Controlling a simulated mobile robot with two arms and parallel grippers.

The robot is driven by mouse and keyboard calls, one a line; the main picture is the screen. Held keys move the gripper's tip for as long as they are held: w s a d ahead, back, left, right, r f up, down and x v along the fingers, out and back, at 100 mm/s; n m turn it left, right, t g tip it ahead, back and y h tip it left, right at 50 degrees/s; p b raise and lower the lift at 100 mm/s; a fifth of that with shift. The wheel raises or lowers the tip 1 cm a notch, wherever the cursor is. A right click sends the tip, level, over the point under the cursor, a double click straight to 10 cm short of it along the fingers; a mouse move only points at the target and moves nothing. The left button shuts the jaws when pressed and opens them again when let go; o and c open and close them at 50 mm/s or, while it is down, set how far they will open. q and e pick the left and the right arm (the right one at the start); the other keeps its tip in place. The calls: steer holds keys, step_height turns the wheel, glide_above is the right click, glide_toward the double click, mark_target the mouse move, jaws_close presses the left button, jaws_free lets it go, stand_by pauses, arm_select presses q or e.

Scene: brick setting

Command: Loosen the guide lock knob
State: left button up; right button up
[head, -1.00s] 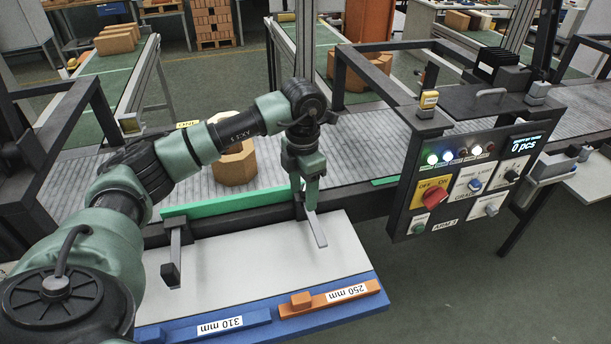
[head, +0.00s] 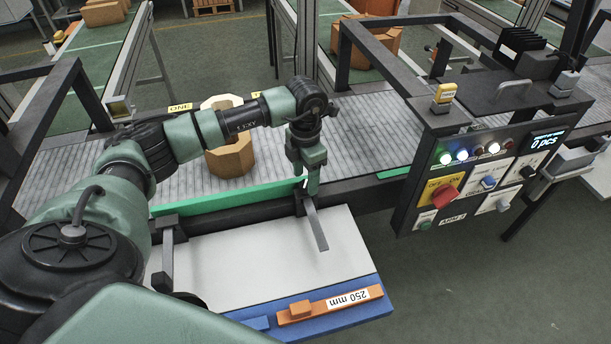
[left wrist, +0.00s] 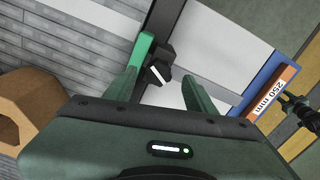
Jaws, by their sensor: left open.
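The green guide rail (head: 225,197) runs along the near edge of the grey conveyor; its end also shows in the left wrist view (left wrist: 146,50). A small black knob with a pale bar (left wrist: 158,66), apparently the guide lock knob, shows by the rail's end in the left wrist view. My left gripper (head: 309,188) points down at the rail's right end and hides the knob in the head view. In the left wrist view its two green fingers (left wrist: 159,78) are open, one on each side of the knob, with gaps showing.
A control panel (head: 480,180) with lit lamps stands right of my gripper. An octagonal tan brick (head: 230,157) stands on the conveyor (head: 350,150) behind my arm.

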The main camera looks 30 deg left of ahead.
arm_select(q)
steer(key=shift+f, duration=0.55)
steer(key=shift+w+a+f, duration=0.1)
steer(key=shift+w+f, duration=0.05)
steer(key=shift+f, duration=0.2)
jaws_close()
arm_select(e)
steer(key=shift+w+a+r, duration=0.2)
steer(key=shift+w+a, duration=0.5)
steer(key=shift+w, duration=0.05)
